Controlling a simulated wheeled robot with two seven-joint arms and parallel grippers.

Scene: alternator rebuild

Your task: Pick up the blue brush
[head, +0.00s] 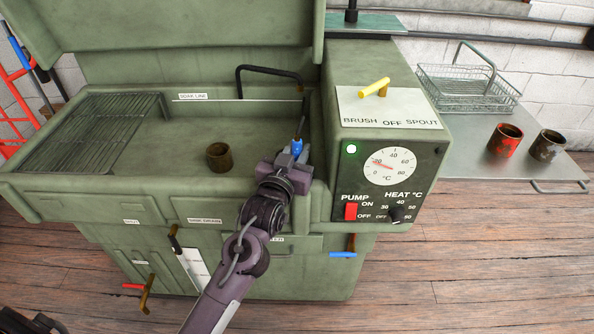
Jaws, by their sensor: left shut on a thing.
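The blue brush (297,146) is at the right end of the wash basin of the green parts washer (75,218). Its blue part shows just above my left gripper (293,157), with a thin dark part rising above it. My left gripper is shut on the brush; the fingers are small and partly hidden by my own wrist. I cannot tell whether the brush touches the basin wall. My right gripper is not in view.
A brown cup (219,157) stands in the basin, right of a grate (95,132). A black spout (268,69) arches behind. The control box (388,170) rises close on the right. A side table (480,165) holds a wire basket (468,90) and two cups.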

